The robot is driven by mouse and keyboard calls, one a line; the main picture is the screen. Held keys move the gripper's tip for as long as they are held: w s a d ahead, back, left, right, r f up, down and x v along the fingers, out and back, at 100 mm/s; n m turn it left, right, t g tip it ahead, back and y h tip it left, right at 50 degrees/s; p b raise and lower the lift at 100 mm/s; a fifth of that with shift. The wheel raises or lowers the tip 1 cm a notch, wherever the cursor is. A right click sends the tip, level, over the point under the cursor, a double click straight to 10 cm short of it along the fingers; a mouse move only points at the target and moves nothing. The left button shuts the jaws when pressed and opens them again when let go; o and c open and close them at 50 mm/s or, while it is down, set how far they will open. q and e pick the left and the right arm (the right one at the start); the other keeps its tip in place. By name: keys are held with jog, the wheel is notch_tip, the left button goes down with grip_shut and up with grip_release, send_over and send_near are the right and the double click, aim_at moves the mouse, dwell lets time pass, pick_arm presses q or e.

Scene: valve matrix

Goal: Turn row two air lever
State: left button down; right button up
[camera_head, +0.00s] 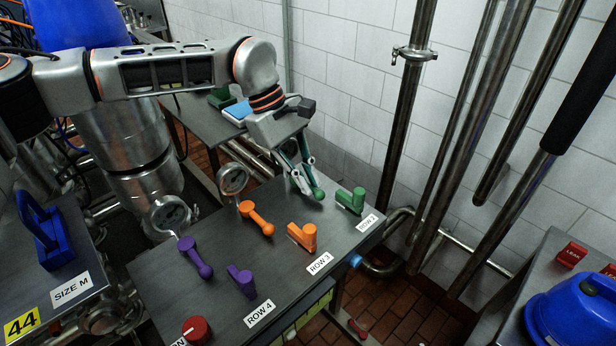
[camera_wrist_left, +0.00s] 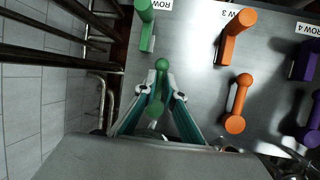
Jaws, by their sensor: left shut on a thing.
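The panel (camera_head: 215,289) carries rows of coloured levers. The row two label (camera_head: 367,221) is beside a green lever (camera_head: 351,200) at the panel's right end. A second green lever (camera_head: 318,194), ball-ended, is in the same row. My left gripper (camera_head: 307,188) is shut on this second lever; its fingers hide part of it in the head view. In the left wrist view, my left gripper (camera_wrist_left: 160,95) has a finger on each side of the ball-ended green lever (camera_wrist_left: 161,68). The other green lever (camera_wrist_left: 146,25) stands apart, above it in that picture. My right gripper is not in view.
Orange levers (camera_head: 257,217) and purple levers (camera_head: 195,257) stand in the neighbouring rows. A gauge (camera_head: 232,179) stands at the panel's far edge near my left arm. A red knob (camera_head: 196,329) is at the near end. Vertical pipes (camera_head: 408,110) rise right of the panel.

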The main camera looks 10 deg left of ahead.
pick_arm(q)
jog(key=c, duration=2.4)
grip_release()
jog(key=shift+r, duration=0.1)
jog(key=v, duration=1.2)
